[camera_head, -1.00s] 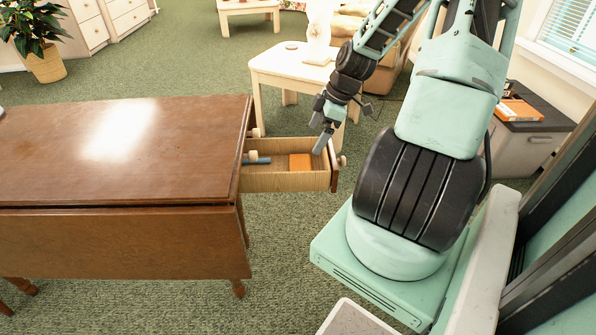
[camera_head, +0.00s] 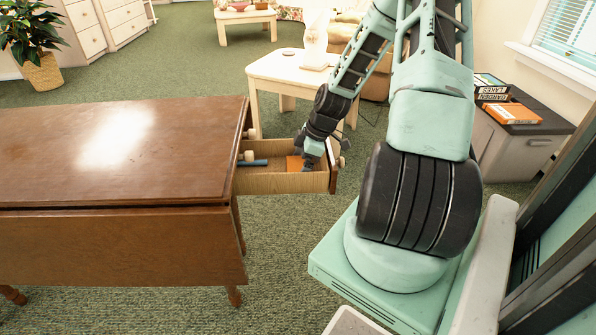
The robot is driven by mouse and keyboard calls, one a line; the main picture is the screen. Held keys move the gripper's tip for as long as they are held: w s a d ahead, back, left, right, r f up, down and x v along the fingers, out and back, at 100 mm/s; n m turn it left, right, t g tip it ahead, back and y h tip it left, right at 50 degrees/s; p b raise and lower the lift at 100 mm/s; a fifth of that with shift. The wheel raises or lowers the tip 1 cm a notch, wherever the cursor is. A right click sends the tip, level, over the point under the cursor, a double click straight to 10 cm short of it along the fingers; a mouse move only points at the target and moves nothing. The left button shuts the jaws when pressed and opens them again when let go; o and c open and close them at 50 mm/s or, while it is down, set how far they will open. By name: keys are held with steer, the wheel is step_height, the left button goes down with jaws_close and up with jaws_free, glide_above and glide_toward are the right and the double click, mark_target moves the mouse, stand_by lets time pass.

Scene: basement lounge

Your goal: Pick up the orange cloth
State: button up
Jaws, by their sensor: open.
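The orange cloth (camera_head: 293,163) lies in the open drawer at the right end of the brown table, toward the drawer's front. My gripper (camera_head: 308,166) points down into the drawer (camera_head: 270,184) at the cloth's right side and covers part of it. The fingers are open and small in view. Whether they touch the cloth cannot be told. A blue item (camera_head: 253,163) lies in the drawer left of the cloth.
The brown table (camera_head: 110,150) fills the left. A pale side table (camera_head: 275,68) with a white figure stands behind the drawer. A grey cabinet (camera_head: 508,150) with books stands at right. Green carpet lies open in front of the drawer.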

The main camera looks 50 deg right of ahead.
mark_target(300, 165)
steer(key=c, duration=0.7)
step_height(300, 165, up, 10)
steer(key=p, duration=0.2)
steer(key=shift+p, duration=0.4)
steer(key=shift+o, duration=0.4)
